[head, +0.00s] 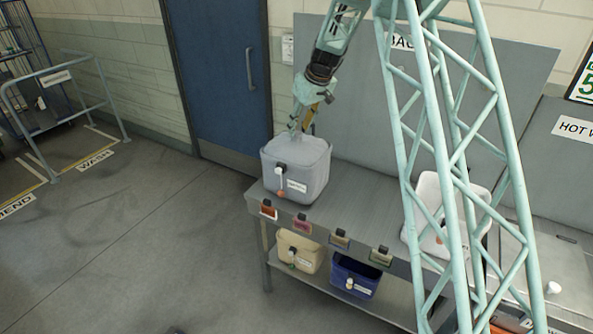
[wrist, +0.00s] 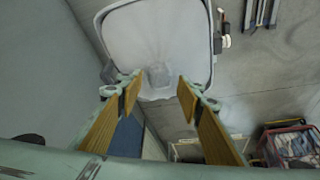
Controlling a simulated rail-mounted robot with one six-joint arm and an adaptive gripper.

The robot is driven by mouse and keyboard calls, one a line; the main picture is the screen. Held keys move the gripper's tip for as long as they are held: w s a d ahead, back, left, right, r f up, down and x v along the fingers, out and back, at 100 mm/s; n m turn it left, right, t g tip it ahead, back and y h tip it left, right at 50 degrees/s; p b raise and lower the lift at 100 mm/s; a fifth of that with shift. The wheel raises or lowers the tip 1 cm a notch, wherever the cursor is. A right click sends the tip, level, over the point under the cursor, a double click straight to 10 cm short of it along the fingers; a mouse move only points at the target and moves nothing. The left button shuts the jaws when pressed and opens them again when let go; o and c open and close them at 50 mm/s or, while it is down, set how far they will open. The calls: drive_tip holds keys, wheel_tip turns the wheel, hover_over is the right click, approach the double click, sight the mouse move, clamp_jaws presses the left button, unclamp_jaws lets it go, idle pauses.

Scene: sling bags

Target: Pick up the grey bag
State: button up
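The grey bag (head: 290,180) stands upright at the left end of the bench top, with a white tag and a dark clip on its front. Its pale top fills the upper middle of the wrist view (wrist: 150,30). My gripper (head: 301,130) is just above the bag, pointing down. In the wrist view my two fingers (wrist: 158,88) are spread wide, on either side of a small grey raised patch (wrist: 158,75) on the bag's top. I cannot tell whether the fingers touch the bag.
A white bag (head: 427,192) stands farther right on the bench (head: 352,205), partly behind my lattice column. A beige bag (head: 303,248) and a blue bag (head: 352,277) sit on the lower shelf. A grey panel rises behind the bench. Open floor lies left.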

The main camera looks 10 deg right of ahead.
sight(297, 133)
idle(0.4)
drive_tip(key=shift+p+x, duration=0.5)
drive_tip(key=shift+x, duration=2.1)
drive_tip(key=shift+w, duration=0.1)
clamp_jaws()
